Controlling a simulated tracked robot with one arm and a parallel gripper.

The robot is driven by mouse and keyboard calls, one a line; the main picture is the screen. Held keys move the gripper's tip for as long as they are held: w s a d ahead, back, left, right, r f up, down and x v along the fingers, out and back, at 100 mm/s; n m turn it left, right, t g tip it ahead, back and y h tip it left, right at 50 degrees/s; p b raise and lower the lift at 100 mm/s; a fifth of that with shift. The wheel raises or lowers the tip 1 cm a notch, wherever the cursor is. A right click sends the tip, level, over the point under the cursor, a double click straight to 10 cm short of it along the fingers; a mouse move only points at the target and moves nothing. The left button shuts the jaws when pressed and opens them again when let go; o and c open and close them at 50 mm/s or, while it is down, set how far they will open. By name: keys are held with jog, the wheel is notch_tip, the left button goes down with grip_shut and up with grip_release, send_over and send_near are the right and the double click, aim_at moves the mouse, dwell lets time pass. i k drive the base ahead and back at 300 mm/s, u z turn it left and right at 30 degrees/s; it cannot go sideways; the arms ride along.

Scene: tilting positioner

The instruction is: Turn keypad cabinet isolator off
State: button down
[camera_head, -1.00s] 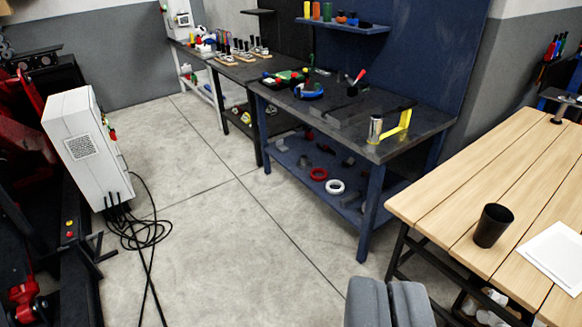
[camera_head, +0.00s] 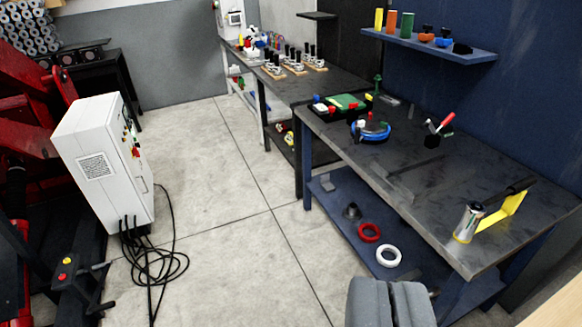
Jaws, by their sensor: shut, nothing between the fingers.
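A white cabinet (camera_head: 85,185) stands on the floor at the left, with a vented or labelled patch on its front. Its right side carries small controls, among them a red one on yellow (camera_head: 135,151). They are seen at a steep angle, so I cannot tell which is the isolator or how it is set. No keypad can be made out. A second white box (camera_head: 232,18) with a dark display is far off at the back. My gripper (camera_head: 392,288) is shut and empty at the bottom, well away from both cabinets.
Black cables (camera_head: 155,265) lie coiled on the floor below the near cabinet. Red and black machinery (camera_head: 28,130) stands at the left. Dark workbenches (camera_head: 420,185) with tools line the right. The concrete floor (camera_head: 235,225) between is clear.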

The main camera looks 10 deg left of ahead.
aim_at(135, 151)
jog(key=u, duration=0.25)
jog(key=i, duration=1.45)
jog(key=u, duration=0.75)
jog(key=i, duration=1.3)
jog(key=u, duration=0.45)
jog(key=i, duration=0.8)
jog(key=u, duration=0.2)
